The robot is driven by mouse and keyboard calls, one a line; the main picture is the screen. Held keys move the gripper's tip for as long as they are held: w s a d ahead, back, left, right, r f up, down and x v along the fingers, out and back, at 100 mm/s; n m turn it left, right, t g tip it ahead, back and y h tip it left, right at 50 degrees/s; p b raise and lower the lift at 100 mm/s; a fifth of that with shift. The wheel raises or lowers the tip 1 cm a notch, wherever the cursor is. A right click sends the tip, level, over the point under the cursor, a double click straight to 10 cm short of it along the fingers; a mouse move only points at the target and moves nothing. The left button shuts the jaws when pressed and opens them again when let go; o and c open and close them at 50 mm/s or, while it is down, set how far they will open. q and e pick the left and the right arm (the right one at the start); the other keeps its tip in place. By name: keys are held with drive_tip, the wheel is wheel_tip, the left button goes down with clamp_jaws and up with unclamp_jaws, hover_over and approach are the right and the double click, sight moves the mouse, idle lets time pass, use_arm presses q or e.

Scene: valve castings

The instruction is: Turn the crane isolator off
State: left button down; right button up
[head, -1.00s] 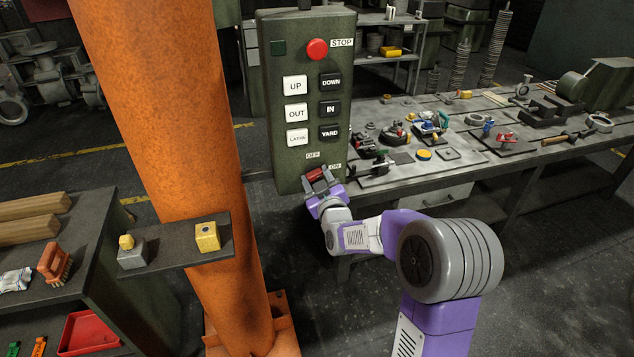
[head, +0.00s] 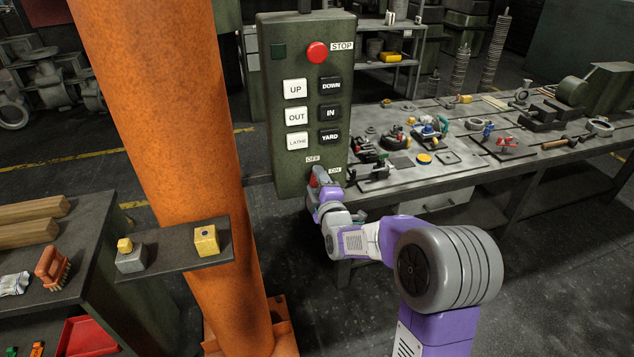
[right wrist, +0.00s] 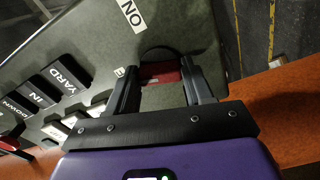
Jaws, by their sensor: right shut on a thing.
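The crane isolator is a small red handle (head: 312,181) at the bottom of the green control box (head: 264,120), below the OFF label (head: 313,158) and beside the ON label (head: 335,169). My right gripper (head: 317,178) is at this handle, its fingers seen nearly edge-on and partly covering it. In the right wrist view, the red handle (right wrist: 160,73) lies between the two dark fingers of the right gripper (right wrist: 160,78), which is shut on it. The handle's exact angle is hard to tell. My left gripper is not in view.
The box carries a red STOP button (head: 317,52) and several white and black buttons above the isolator. An orange column (head: 175,110) with a small shelf (head: 160,258) stands left. A cluttered workbench (head: 440,185) stands behind my right arm.

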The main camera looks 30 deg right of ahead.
drive_tip(key=shift+n, duration=1.7)
drive_tip(key=o, duration=1)
drive_tip(key=shift+o, duration=0.2)
drive_tip(key=p+v, duration=0.1)
drive_tip(key=v, duration=0.6)
drive_tip(key=shift+s+p, duration=0.3)
